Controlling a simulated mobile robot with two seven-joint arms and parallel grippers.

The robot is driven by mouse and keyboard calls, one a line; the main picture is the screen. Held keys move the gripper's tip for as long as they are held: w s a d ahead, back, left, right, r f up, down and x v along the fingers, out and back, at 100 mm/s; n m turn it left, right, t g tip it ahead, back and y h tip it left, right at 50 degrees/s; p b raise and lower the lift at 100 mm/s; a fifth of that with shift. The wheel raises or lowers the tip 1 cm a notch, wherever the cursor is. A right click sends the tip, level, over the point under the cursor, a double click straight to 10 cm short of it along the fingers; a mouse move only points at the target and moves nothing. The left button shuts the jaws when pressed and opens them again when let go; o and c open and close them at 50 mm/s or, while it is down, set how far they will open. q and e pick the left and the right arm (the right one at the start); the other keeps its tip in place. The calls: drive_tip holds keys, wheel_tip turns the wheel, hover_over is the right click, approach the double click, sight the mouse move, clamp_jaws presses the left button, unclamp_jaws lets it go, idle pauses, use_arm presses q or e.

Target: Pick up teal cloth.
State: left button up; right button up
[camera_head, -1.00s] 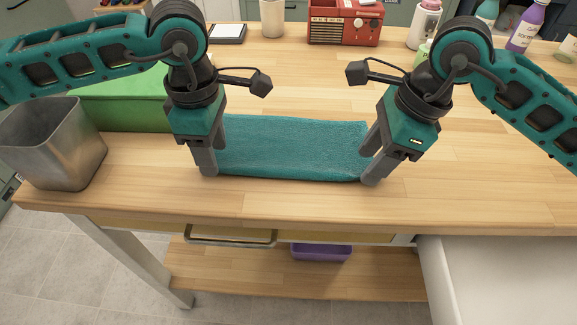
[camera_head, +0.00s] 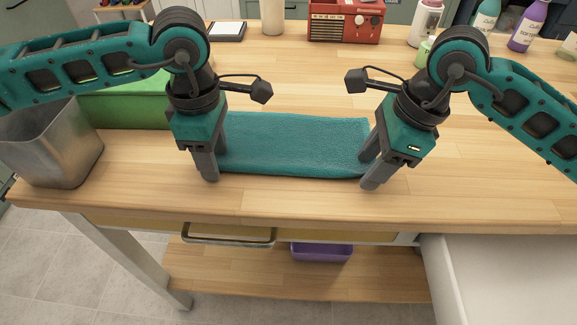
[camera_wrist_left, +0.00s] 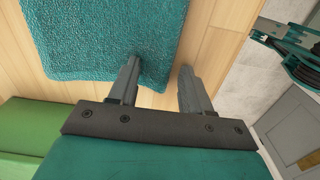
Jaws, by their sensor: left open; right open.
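The teal cloth (camera_head: 292,146) lies flat on the wooden table between my two grippers. My left gripper (camera_head: 211,175) points down at the cloth's left end and is open. In the left wrist view the cloth (camera_wrist_left: 100,35) spreads at the upper left. One finger of my left gripper (camera_wrist_left: 160,85) is over or at the cloth's edge, and the other is beside it over bare wood. My right gripper (camera_head: 370,172) points down at the cloth's right end, open. Whether the fingers touch the cloth or table is unclear.
A green box (camera_head: 125,108) and a metal bin (camera_head: 60,150) stand left of the cloth. A red radio (camera_head: 345,22) and bottles (camera_head: 487,20) are at the back. The table's front edge is close to the cloth. Wood to the right is clear.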

use_arm(q)
drive_tip(key=shift+c, duration=0.2)
use_arm(e)
drive_tip(key=shift+f, duration=0.2)
drive_tip(key=shift+c, duration=0.2)
use_arm(q)
drive_tip(key=shift+s+f, duration=0.1)
drive_tip(key=shift+f, duration=0.05)
clamp_jaws()
use_arm(e)
drive_tip(key=shift+s+f, duration=0.1)
clamp_jaws()
